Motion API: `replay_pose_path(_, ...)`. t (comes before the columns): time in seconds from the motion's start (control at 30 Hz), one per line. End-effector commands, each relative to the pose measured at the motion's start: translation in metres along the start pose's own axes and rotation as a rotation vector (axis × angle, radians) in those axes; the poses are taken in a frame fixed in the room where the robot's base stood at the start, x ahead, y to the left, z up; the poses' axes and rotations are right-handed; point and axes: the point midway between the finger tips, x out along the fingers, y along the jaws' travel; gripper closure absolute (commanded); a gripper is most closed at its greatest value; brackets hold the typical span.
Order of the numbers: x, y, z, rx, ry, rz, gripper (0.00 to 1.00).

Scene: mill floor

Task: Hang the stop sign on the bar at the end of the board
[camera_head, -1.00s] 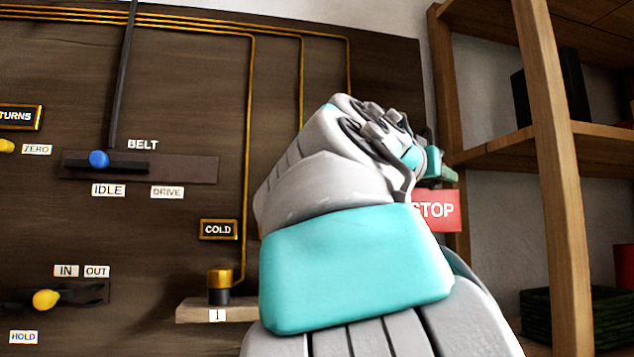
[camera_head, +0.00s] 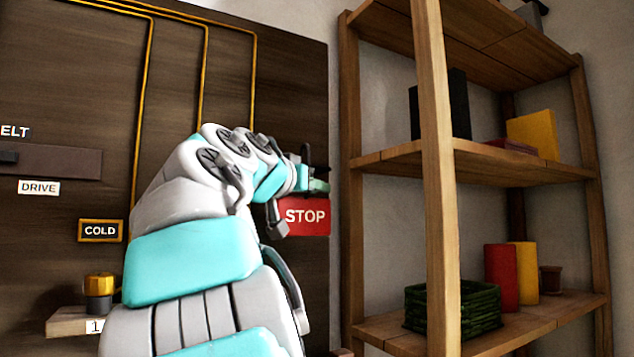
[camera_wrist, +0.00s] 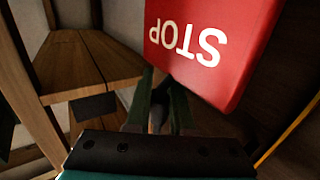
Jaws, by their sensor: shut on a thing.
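The red stop sign (camera_head: 307,217) with white STOP lettering hangs below my gripper (camera_head: 316,184), in front of the right end of the dark wooden board (camera_head: 285,70). My gripper is shut on the sign's upper part; my wrist hides much of the grip. In the wrist view the sign (camera_wrist: 215,45) appears upside down, close beyond the green fingers (camera_wrist: 157,115). A small dark upright piece shows just above the gripper in the head view; I cannot tell whether it is the bar. No bar is clearly visible.
A wooden shelf unit (camera_head: 440,180) stands right of the board, with a green basket (camera_head: 480,310), red and yellow blocks and dark boxes. A pale ledge (camera_head: 70,322) with a brass-topped knob (camera_head: 100,286) juts from the board at lower left. A strip of wall separates board and shelf.

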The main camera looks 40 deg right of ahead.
Motion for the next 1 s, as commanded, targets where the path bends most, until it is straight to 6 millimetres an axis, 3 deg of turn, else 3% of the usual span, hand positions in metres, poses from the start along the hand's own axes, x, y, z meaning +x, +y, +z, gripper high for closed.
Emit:
replay_pose_path(0.2, 0.009, -0.013, -0.002, 0.000, 0.000, 0.000, 1.00)
replay_pose_path(0.5, 0.009, -0.013, 0.020, 0.002, 0.002, 0.000, 1.00)
replay_pose_path(1.0, 0.008, -0.013, 0.023, 0.001, 0.002, 0.000, 1.00)
